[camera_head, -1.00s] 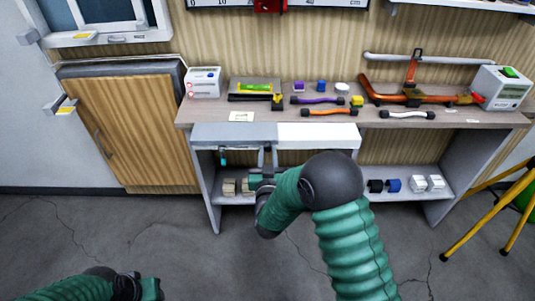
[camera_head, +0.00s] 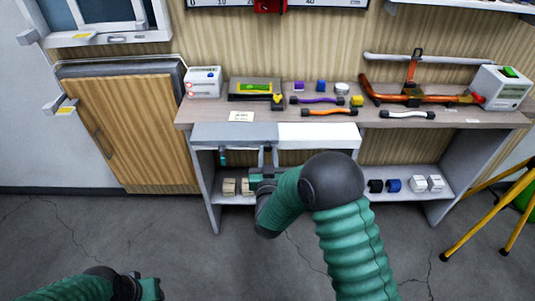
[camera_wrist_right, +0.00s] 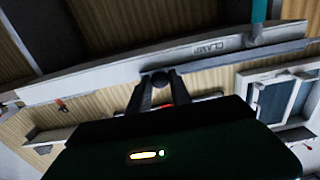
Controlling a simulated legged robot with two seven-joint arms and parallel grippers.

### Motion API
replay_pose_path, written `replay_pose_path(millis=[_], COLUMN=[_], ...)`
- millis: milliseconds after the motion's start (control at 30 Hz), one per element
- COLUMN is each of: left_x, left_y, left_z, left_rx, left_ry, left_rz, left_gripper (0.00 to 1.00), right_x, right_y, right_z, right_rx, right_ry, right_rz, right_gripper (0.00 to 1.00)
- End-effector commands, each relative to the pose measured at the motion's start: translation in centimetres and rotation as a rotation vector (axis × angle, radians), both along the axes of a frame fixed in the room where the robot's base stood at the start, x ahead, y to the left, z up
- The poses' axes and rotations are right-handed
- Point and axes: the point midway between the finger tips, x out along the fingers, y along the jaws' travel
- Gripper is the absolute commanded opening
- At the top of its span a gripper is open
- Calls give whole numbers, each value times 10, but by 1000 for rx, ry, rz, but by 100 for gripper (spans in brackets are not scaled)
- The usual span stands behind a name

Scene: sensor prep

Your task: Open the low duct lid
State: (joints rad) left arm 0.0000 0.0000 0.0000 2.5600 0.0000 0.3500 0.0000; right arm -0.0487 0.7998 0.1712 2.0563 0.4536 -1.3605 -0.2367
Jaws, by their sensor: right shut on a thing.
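A pale grey panel (camera_head: 235,134) runs along the left half of the bench front, under the worktop; I cannot tell for certain that it is the low duct lid. My right gripper (camera_head: 267,155) reaches up to its lower edge from below. In the right wrist view the gripper (camera_wrist_right: 160,82) is shut on a small dark part beside a pale board (camera_wrist_right: 190,52) marked "CLAMP". The exact grip is dark and partly hidden. My left gripper (camera_head: 148,288) is low at the bottom left, far from the bench, and its jaws are too small to read.
A white panel (camera_head: 318,134) adjoins the grey one on the right. Tools and parts lie on the worktop (camera_head: 215,113); small blocks stand on the lower shelf (camera_head: 345,196). A wooden door (camera_head: 135,130) is at left, a yellow stand (camera_head: 490,215) at right. The floor in front is mostly clear.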

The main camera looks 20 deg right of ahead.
Motion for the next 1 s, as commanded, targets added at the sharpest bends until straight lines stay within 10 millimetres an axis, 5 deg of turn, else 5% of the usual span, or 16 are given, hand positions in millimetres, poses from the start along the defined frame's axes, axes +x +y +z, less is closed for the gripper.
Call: replay_pose_path(millis=[267, 700, 1000], left_x=[0, 0, 0], left_y=[0, 0, 0], left_z=[-3, -20, -27], left_rx=[0, 0, 0], left_ry=[0, 0, 0], left_rz=[0, 0, 0], left_gripper=[36, 36, 36], right_x=[-12, -50, -67], right_y=[-41, -171, -231], right_z=[-2, -3, -2], right_rx=[-3, -2, -1], right_ry=[3, 4, 4], right_rz=[-6, -10, -6], right_gripper=[0, 0, 0])
